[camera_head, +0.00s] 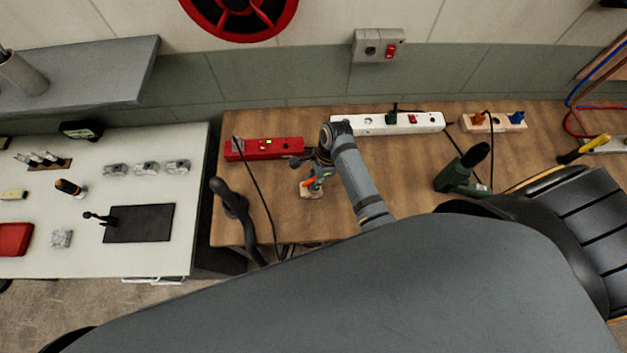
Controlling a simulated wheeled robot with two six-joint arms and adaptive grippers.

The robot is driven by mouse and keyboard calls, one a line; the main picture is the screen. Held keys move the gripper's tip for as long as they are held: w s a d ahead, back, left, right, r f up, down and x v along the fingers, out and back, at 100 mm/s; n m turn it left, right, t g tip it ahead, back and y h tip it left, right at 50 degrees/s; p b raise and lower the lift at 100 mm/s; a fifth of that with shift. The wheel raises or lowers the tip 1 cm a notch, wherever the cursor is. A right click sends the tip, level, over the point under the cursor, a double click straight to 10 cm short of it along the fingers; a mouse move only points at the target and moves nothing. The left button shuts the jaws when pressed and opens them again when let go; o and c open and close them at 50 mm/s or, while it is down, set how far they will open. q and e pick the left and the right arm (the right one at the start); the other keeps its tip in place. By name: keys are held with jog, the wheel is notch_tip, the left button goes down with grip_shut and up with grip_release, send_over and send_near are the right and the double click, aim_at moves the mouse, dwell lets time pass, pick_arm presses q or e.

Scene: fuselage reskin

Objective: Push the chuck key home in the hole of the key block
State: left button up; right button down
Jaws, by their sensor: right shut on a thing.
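The key block (311,191) is a small pale block on the wooden bench, just below my right gripper. My right gripper (318,178) points down over the block and is shut on the chuck key. Something small and orange (309,182) shows at the fingertips, and I cannot tell if it is part of the key. The gripper and arm hide most of the key and the block's hole, so how deep the key sits cannot be seen. My left gripper is not in view.
A red power strip (265,149) lies behind the gripper, and a white one (420,122) to its right. A green drill (458,174) stands further right. A black curved object (233,198) and a cable are at the left. A white table (150,245) adjoins on the left.

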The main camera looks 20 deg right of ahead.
jog(key=shift+f, duration=0.3)
jog(key=c, duration=1.2)
grip_release()
jog(key=shift+p+v, duration=0.65)
jog(key=shift+v, duration=1.85)
